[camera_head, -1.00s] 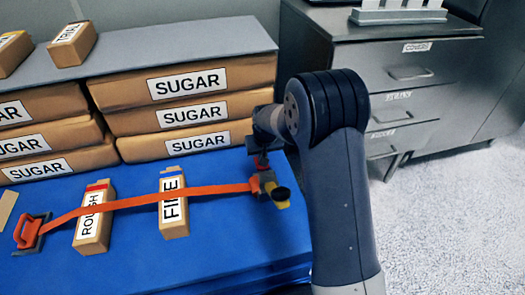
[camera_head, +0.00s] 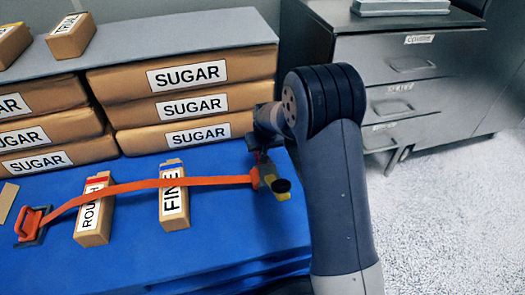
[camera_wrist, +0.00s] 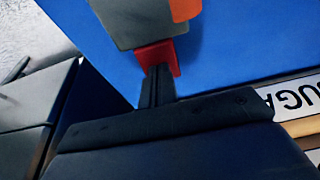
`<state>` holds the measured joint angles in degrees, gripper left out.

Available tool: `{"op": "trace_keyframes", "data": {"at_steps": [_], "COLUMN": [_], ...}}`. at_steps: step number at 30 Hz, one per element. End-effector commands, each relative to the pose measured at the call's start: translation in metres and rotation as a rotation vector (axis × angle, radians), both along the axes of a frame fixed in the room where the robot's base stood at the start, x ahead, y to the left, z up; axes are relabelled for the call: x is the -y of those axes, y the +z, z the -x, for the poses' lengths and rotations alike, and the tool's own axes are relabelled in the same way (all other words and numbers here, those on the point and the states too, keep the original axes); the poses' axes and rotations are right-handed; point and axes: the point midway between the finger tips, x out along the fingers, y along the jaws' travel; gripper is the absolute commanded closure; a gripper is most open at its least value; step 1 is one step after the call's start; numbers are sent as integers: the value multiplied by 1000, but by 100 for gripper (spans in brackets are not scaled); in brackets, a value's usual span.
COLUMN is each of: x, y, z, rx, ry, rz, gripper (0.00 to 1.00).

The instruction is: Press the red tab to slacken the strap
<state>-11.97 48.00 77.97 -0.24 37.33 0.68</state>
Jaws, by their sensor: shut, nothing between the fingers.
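An orange strap (camera_head: 135,186) runs over the ROUGH box (camera_head: 94,222) and the FINE box (camera_head: 173,206) on the blue surface. Its left end is at an orange handle on a dark base (camera_head: 31,226). Its right end is at a grey buckle (camera_head: 270,180) with yellow and black parts. In the wrist view the red tab (camera_wrist: 158,56) sticks out from the grey buckle (camera_wrist: 140,20). My gripper (camera_wrist: 157,80) is shut and empty, its tips at the red tab and seemingly touching it. In the head view my arm partly hides my gripper (camera_head: 262,157).
Stacked SUGAR packs (camera_head: 190,105) stand behind the blue surface (camera_head: 125,262), under a grey shelf (camera_head: 190,35) with two small boxes. A grey drawer cabinet (camera_head: 405,95) stands at right. The blue surface is clear in front of the boxes.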

Motion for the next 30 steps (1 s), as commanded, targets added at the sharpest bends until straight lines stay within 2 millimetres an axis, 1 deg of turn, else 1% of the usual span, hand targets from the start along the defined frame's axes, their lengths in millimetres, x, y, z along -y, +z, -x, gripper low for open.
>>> {"op": "trace_keyframes", "data": {"at_steps": [2,5,10,15,18,21,24,30], "x": [1,2,4,6,7,8,9,9], "y": [5,19,51,91,109,123,131,136], "z": [2,3,5,17,23,27,30,32], "rx": [-7,-5,1,3,3,3,1,1], "ry": [0,-1,-2,-1,-1,-1,-1,-1], "rz": [1,1,-1,-1,-1,-1,0,0], "gripper": [100,100,100,100,100,100,100,100]}}
